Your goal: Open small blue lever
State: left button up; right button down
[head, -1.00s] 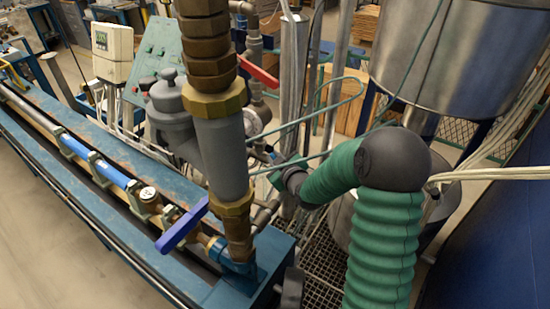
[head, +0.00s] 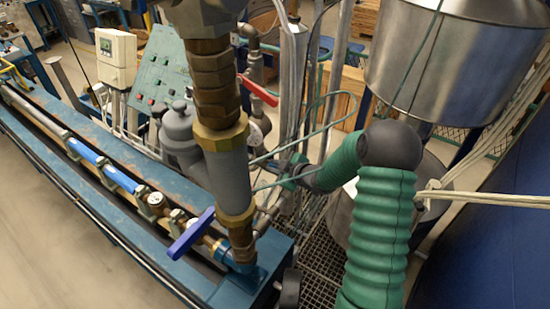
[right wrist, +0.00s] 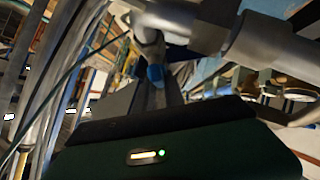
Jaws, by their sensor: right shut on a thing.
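The small blue lever shows in the right wrist view as a small blue piece (right wrist: 155,73) at my fingertips, below a grey metal pipe. My right gripper (right wrist: 152,88) is shut on it. In the head view my right arm comes in from the right in green sleeving, and my right gripper (head: 279,172) reaches in among thin pipes behind the thick vertical pipe. The lever is too small and hidden to make out clearly there. My left gripper is not in view.
A larger blue lever (head: 191,233) sits on the bench pipe in front. A thick grey and brass vertical pipe (head: 228,180) stands left of my gripper. A red lever (head: 260,91) is above it. A steel tank (head: 455,65) stands at the right, behind my arm.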

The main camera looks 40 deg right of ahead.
jog(key=shift+a+f, duration=0.1)
jog(key=shift+f, duration=0.05)
jog(key=c, duration=1.8)
grip_release()
jog(key=o, duration=0.4)
jog(key=shift+w+f, duration=0.1)
jog(key=shift+w, duration=0.1)
jog(key=shift+c, duration=0.2)
jog(key=shift+d, duration=0.2)
jog(key=v, duration=1.6)
jog(key=shift+s, duration=0.25)
jog(key=shift+d, duration=0.1)
